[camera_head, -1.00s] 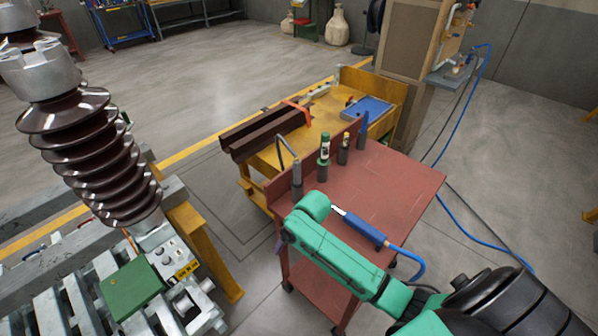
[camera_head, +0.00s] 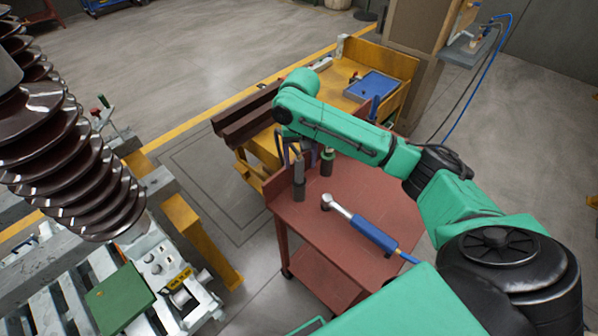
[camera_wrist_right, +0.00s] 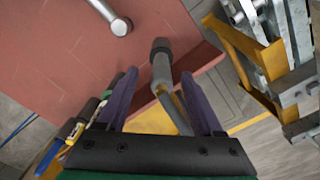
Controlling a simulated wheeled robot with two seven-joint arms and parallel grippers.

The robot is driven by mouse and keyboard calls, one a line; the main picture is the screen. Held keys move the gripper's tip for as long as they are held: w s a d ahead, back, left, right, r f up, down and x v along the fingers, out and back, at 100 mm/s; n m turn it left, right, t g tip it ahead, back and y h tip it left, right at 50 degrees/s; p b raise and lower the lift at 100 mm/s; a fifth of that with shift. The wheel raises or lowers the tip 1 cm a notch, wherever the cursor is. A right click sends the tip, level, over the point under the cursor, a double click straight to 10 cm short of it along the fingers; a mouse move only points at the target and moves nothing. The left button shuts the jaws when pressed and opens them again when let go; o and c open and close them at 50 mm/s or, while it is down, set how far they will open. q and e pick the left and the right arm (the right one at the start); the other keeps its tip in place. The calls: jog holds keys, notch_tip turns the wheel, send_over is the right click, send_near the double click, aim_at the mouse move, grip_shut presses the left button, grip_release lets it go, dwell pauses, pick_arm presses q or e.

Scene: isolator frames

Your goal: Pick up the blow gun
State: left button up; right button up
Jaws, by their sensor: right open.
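The grey tool with a thin bent tube, which looks like the blow gun (camera_head: 298,178), stands upright at the left edge of the red cart (camera_head: 345,190). In the right wrist view this grey tool (camera_wrist_right: 161,68) rises between the two purple fingers of my right gripper (camera_wrist_right: 157,80). The fingers are open, one on each side, with visible gaps; contact is not seen. In the head view my right wrist hangs over that cart edge and its fingers are mostly hidden. My left gripper is not in view.
A blue-handled tool with a metal head (camera_head: 360,228) and a hose lies on the cart. A green-banded tool (camera_head: 327,160) stands close to the grey one. A yellow bench with a blue tray (camera_head: 375,87) is behind. A brown ribbed insulator (camera_head: 70,150) stands left.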

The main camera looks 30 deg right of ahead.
aim_at(299, 173)
notch_tip(299, 173, down, 6)
jog(key=shift+w+p, duration=0.1)
jog(key=shift+p, duration=0.6)
grip_shut()
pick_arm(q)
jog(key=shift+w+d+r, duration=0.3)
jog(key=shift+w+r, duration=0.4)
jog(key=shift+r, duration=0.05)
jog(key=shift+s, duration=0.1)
pick_arm(e)
jog(key=shift+r, duration=0.15)
